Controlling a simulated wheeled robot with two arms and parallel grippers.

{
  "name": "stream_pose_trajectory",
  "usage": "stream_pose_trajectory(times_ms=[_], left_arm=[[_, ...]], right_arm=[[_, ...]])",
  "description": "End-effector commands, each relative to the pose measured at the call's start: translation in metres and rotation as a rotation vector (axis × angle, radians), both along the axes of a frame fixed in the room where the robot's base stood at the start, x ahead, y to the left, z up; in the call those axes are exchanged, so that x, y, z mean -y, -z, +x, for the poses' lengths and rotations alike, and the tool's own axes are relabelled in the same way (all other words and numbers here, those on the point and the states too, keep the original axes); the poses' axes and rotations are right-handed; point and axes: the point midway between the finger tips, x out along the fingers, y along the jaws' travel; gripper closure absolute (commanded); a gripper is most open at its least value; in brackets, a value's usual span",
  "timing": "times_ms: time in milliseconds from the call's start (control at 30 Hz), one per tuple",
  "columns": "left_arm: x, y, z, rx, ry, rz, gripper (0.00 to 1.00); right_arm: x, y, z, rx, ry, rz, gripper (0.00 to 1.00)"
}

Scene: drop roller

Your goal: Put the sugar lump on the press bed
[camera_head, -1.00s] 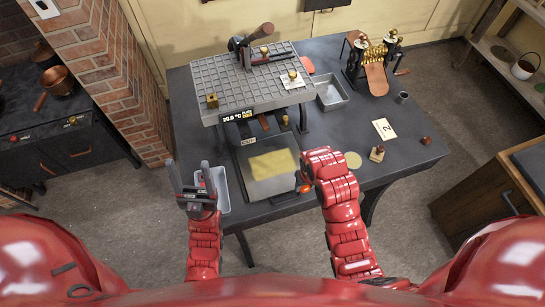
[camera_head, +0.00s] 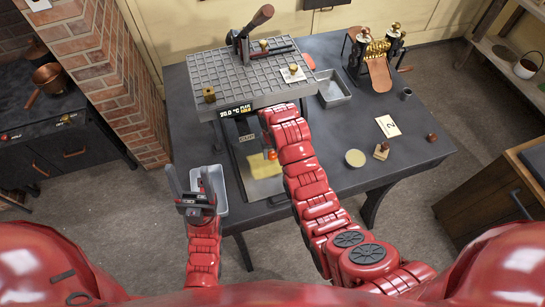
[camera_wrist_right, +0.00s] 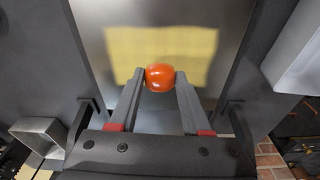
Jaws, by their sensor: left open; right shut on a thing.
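The sugar lump (camera_head: 272,155) is a small glossy orange-red piece. In the right wrist view the lump (camera_wrist_right: 160,77) sits between the fingertips of my right gripper (camera_wrist_right: 159,82), which is shut on it. The press bed is a shiny metal plate (camera_head: 258,194) with a yellow patch (camera_head: 264,166) on it; the patch (camera_wrist_right: 160,48) also shows behind the lump in the wrist view. The lump appears held above the bed; I cannot tell the gap. In the head view my right arm hides part of the bed. My left gripper (camera_head: 187,172) is open and empty, left of the bed.
A grey gridded platform (camera_head: 255,76) with a display and a lever stands over the back of the bed. A pale tray (camera_head: 218,188) lies left of the bed. A metal tray (camera_head: 333,92) and a brass-topped roller device (camera_head: 375,55) stand at the back right.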

Motion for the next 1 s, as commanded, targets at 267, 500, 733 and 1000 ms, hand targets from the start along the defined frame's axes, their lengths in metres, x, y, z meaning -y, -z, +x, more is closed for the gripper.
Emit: stream_pose_trajectory(times_ms=[267, 500, 733, 1000], left_arm=[[0.000, -0.021, 0.000, 0.000, 0.000, 0.000, 0.34], [0.000, -0.028, 0.000, 0.000, 0.000, 0.000, 0.34], [0.000, -0.026, 0.000, 0.000, 0.000, 0.000, 0.34], [0.000, -0.025, 0.000, 0.000, 0.000, 0.000, 0.34]], right_arm=[[-0.002, 0.015, 0.001, -0.003, 0.000, -0.002, 1.00], [-0.001, 0.036, 0.002, -0.003, 0.000, -0.002, 1.00], [-0.002, 0.038, 0.002, 0.000, 0.000, -0.001, 1.00], [-0.002, 0.039, 0.002, 0.000, 0.000, 0.000, 0.22]])
